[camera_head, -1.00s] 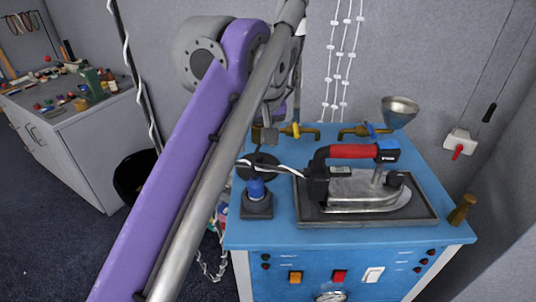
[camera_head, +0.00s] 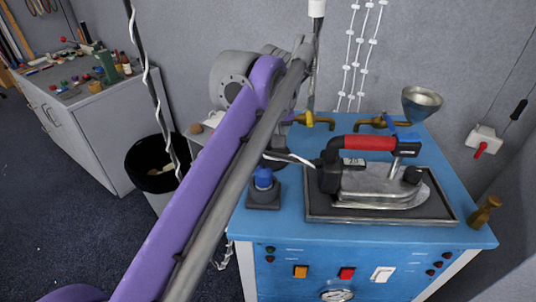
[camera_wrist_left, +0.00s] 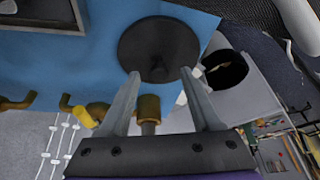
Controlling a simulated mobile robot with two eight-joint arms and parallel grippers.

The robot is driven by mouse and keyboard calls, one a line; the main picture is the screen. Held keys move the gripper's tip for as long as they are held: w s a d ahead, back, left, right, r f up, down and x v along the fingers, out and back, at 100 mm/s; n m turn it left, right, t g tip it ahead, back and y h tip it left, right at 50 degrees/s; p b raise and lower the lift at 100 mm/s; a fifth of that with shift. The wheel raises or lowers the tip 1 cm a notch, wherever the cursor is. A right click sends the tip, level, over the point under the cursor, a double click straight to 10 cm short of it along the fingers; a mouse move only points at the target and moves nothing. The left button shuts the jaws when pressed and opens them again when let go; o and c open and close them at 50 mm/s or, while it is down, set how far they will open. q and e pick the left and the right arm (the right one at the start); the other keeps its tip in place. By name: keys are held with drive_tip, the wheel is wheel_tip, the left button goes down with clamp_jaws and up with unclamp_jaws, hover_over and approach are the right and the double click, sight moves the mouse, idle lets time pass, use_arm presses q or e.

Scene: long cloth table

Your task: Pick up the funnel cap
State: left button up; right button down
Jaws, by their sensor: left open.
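The funnel cap appears to be the round black disc (camera_wrist_left: 158,48) on the blue station top in the left wrist view. In the head view only a dark sliver of it (camera_head: 272,162) shows beside my purple arm. My left gripper (camera_wrist_left: 160,74) is open and empty, its two fingers pointing at the disc. The fingertips overlap the disc's near edge in the picture; I cannot tell whether they touch it. A metal funnel (camera_head: 422,102) stands at the station's back right. My right gripper is not in view.
An iron with a red handle (camera_head: 370,143) rests on a dark tray (camera_head: 320,212) on the blue station (camera_head: 400,236). Brass valves (camera_head: 378,122) line the back edge. A black bin (camera_head: 150,163) stands left.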

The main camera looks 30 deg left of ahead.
use_arm(q)
drive_tip(key=shift+w+a+f, duration=0.1)
drive_tip(key=shift+w+f, duration=0.05)
drive_tip(key=shift+f, duration=0.25)
drive_tip(key=shift+c, duration=0.2)
clamp_jaws()
